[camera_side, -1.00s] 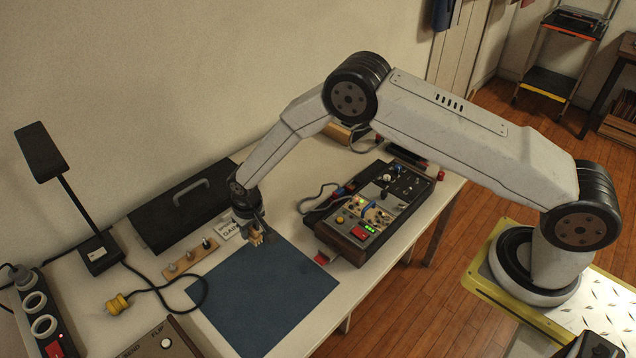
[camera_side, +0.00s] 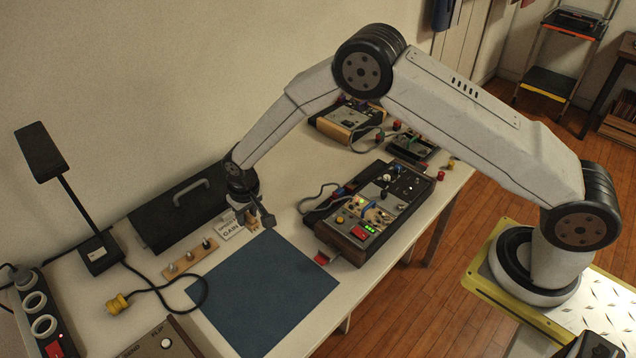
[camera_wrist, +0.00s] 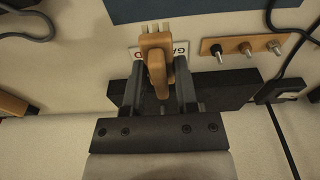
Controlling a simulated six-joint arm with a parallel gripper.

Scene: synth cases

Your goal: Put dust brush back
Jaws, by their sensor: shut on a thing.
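The dust brush (camera_wrist: 156,68) is a small tan wooden piece with pale bristles. In the wrist view it sits between the two dark fingers of my gripper (camera_wrist: 158,84), which is shut on it. In the side view my gripper (camera_side: 255,216) holds the brush (camera_side: 251,224) near the far corner of the blue mat (camera_side: 265,290), close to the label card (camera_side: 231,228). I cannot tell whether the bristles touch the table.
A wooden strip with metal pegs (camera_side: 189,259) lies left of the mat. A black case with a handle (camera_side: 176,212) lies behind it. A control box with knobs (camera_side: 376,212) stands to the right. A cable with a yellow plug (camera_side: 117,304) lies left. The mat is clear.

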